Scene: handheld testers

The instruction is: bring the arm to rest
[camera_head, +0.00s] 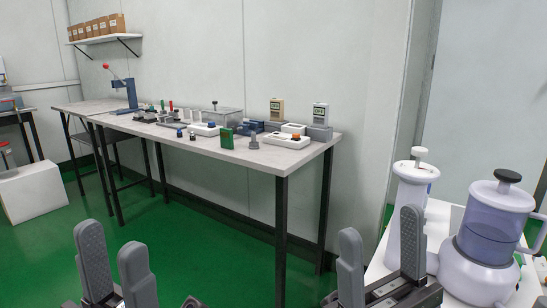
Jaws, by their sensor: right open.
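My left gripper (112,242) is at the bottom left, with its two grey fingers pointing up and apart, and nothing shows between them. My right gripper (381,226) is at the bottom, right of centre. Its fingers are spread wide and empty.
At right, a white side table (377,268) bears the bottle and a lidded canister (491,222). Green floor (190,240) is clear between.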

